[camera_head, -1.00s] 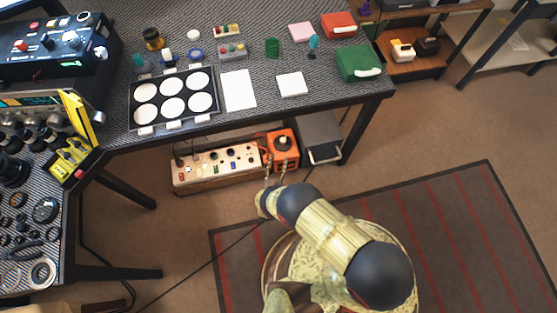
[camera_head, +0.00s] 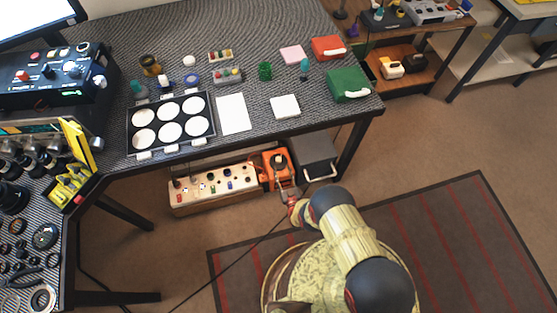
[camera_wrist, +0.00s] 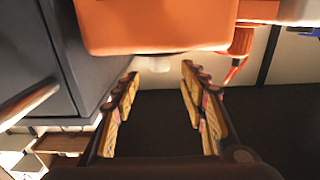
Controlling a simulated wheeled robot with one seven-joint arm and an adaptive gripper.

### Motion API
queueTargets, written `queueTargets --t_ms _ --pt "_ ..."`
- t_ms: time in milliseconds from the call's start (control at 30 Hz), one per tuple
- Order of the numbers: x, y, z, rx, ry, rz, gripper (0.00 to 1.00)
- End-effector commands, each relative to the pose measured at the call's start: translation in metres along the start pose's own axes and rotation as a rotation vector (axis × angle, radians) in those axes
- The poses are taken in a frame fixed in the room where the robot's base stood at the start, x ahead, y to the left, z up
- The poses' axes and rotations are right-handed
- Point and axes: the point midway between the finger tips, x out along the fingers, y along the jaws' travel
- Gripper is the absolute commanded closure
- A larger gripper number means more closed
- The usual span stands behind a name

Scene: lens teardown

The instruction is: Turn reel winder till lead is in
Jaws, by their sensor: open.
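In the head view my gripper (camera_head: 287,196) is just in front of the box, small and partly hidden by my wrist.
A pale panel box with knobs (camera_head: 213,189) stands left of the orange box. A dark grey cabinet (camera_head: 316,157) with a light handle stands close on its right and shows in the wrist view (camera_wrist: 85,50). The desk edge (camera_head: 250,135) is above; a cable crosses the floor.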

Motion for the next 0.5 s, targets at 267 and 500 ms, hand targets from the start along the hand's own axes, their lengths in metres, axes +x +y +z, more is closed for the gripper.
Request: queueTargets --t_ms 267,500 --pt "0.042 0.000 0.001 0.000 0.004 0.001 0.57" --pt "0.069 0.000 0.000 0.000 0.003 0.001 0.57"
